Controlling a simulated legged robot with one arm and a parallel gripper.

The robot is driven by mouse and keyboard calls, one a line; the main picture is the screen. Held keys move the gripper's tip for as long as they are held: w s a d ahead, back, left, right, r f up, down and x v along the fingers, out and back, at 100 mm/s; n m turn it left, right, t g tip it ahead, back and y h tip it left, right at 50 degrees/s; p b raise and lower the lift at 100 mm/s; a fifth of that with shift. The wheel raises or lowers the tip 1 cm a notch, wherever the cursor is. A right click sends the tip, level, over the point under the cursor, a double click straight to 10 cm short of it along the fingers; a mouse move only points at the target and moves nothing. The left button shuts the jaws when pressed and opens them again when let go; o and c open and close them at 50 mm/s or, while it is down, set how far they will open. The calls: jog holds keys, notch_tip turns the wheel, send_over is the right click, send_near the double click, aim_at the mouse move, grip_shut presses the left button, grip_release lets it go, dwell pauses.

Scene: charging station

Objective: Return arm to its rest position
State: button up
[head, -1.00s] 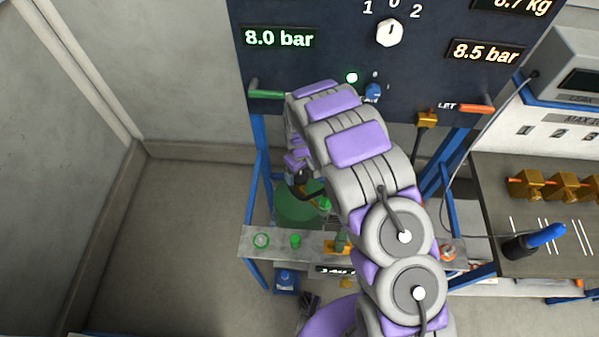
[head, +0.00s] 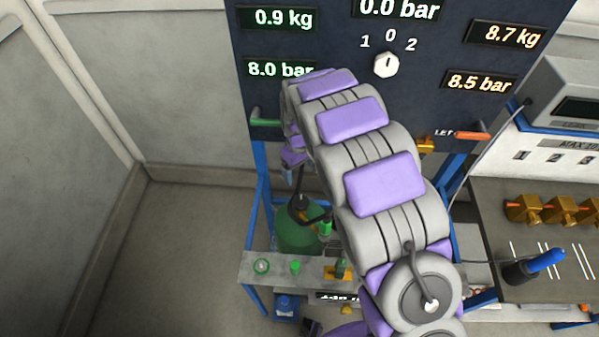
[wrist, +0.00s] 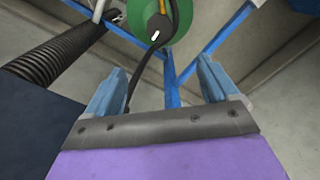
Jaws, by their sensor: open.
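My arm (head: 385,185), grey with purple pads, rises from the lower right and bends over in front of the dark control panel (head: 440,40). Its far end hangs down beyond the bend, and my gripper is mostly hidden there in the head view. In the wrist view my gripper (wrist: 160,66) has its two blue fingers spread wide, with nothing between them. A green cylinder (wrist: 133,15) with a black hose lies beyond the fingertips, apart from them. The cylinder also shows below the arm's far end in the head view (head: 293,234).
A metal shelf (head: 252,273) with green fittings crosses the blue frame (head: 257,215) under the panel. A bench (head: 490,195) at right holds brass valves (head: 523,209) and a blue-and-black tool (head: 530,268). A thick black corrugated hose (wrist: 55,58) runs near the gripper. Floor at left is clear.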

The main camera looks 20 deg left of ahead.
dwell(0.5)
jog(key=s+d+r+m+b, duration=0.1)
jog(key=s+d+r+m, duration=0.15)
jog(key=d+r, duration=0.35)
jog(key=s+d+r+m, duration=0.2)
jog(key=s+d+r, duration=0.15)
jog(key=d, duration=0.45)
jog(key=s+d+r+m+b, duration=0.1)
jog(key=s+d+r+m, duration=0.1)
jog(key=s+d+r, duration=0.35)
jog(key=s+d+m, duration=0.1)
jog(key=s+d, duration=0.3)
jog(key=s, duration=0.3)
jog(key=s+d+m+g+b, duration=0.1)
jog(key=s+d+m, duration=0.1)
jog(key=s, duration=0.5)
jog(key=s+d+m, duration=0.2)
jog(key=s+d, duration=0.3)
jog(key=s, duration=0.3)
jog(key=shift+d+r+g+b, duration=0.3)
jog(key=shift+r+g, duration=0.1)
